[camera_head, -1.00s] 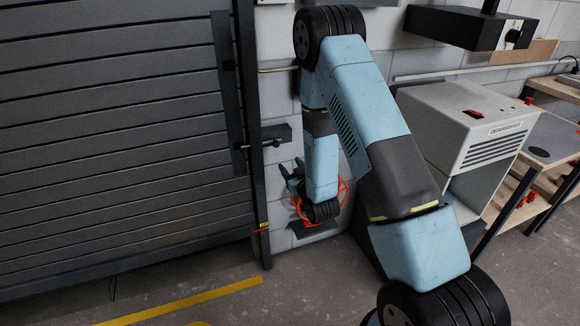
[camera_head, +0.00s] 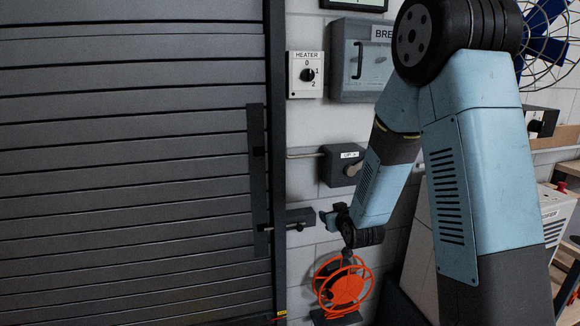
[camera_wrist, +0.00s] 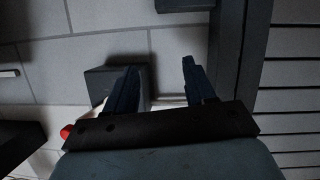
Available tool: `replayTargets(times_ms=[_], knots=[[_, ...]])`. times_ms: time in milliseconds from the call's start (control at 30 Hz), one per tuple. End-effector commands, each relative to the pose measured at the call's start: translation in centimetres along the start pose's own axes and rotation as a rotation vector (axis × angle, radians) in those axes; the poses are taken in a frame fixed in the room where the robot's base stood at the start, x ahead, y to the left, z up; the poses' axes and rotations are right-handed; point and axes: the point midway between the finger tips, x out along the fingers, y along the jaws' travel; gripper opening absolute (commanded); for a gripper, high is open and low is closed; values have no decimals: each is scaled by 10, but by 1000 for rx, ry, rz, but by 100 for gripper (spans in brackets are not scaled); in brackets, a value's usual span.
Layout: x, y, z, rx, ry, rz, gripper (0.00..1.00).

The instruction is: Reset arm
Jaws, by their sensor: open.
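My gripper (camera_head: 326,218) shows small in the head view, at the end of my blue and dark grey arm. It is close to the right of a dark bar (camera_head: 296,216) with a small knob on the shutter's frame; I cannot tell if they touch. In the wrist view my gripper (camera_wrist: 160,72) has its two dark blue fingers spread, with nothing held between them. A dark box (camera_wrist: 108,82) lies behind the left finger there. My arm hides part of the wall on the right.
A slatted grey shutter (camera_head: 120,150) fills the left. On the wall are a heater switch (camera_head: 306,75), a grey breaker box (camera_head: 350,85) and a small box with a round knob (camera_head: 342,166). An orange reel (camera_head: 343,286) is below my gripper. A fan (camera_head: 545,40) is at the upper right.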

Motion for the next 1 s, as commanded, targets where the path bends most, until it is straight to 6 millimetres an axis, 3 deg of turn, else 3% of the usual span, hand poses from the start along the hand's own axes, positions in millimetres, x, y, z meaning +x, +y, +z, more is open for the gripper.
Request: replayTargets(times_ms=[100,400,667,1000], knots=[[-21,12,-20,15,-51,14,54],[-82,34,-53,56,-197,44,54],[-148,47,-71,98,-323,65,54],[-248,53,-79,160,-486,89,54]])
